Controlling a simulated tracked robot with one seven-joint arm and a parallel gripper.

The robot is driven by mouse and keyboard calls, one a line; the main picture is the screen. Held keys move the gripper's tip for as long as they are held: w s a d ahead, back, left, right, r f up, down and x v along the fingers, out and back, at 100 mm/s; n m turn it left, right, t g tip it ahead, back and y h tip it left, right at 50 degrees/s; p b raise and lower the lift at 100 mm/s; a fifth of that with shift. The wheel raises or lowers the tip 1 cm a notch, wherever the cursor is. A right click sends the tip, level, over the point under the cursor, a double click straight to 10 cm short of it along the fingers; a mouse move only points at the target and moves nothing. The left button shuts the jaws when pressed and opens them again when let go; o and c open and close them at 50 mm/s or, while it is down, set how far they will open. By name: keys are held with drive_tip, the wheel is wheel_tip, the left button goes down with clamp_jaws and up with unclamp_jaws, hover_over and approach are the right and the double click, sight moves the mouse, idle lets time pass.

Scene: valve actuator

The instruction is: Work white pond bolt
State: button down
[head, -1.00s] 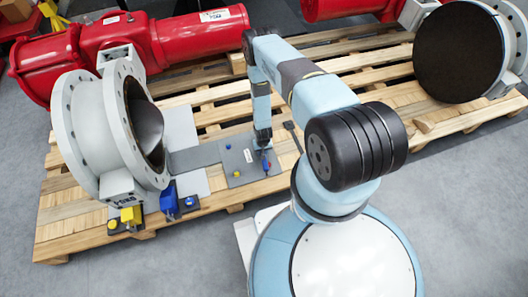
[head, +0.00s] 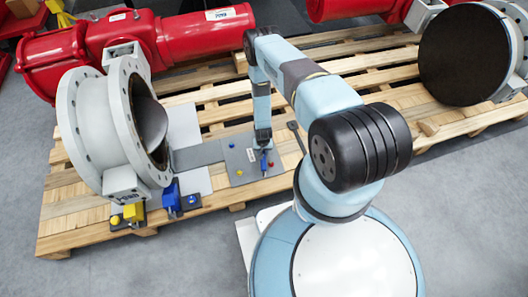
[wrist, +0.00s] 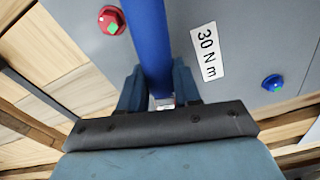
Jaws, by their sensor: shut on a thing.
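My gripper (wrist: 160,95) is shut on a blue bar-like handle (wrist: 150,38), which runs up out of the top of the wrist view. In the head view my gripper (head: 263,140) is low over a grey plate (head: 240,178), with the blue handle (head: 264,161) just below it. I cannot make out a white bolt; the handle's lower end is partly hidden by the fingers.
A large grey flanged valve (head: 105,130) stands left of the plate on a wooden pallet (head: 75,215). Yellow (head: 133,212) and blue (head: 171,196) blocks sit at the front edge. A dark flat tool (head: 297,136) lies right of the plate. Red actuators (head: 160,37) lie behind.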

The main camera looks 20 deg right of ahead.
drive_tip(key=shift+w+a+m, duration=0.35)
drive_tip(key=shift+a+m, duration=0.35)
drive_tip(key=shift+a, duration=0.25)
drive_tip(key=shift+w+a+m, duration=0.5)
drive_tip(key=shift+a+m, duration=0.3)
drive_tip(key=shift+m, duration=0.3)
drive_tip(key=shift+w+a, duration=0.1)
drive_tip(key=shift+w+a+m, duration=0.6)
drive_tip(key=shift+a+m, duration=0.15)
drive_tip(key=shift+m, duration=0.25)
drive_tip(key=shift+a, duration=0.1)
idle(0.4)
drive_tip(key=shift+w+a+m, duration=0.1)
drive_tip(key=shift+w+m, duration=0.15)
drive_tip(key=shift+m, duration=0.05)
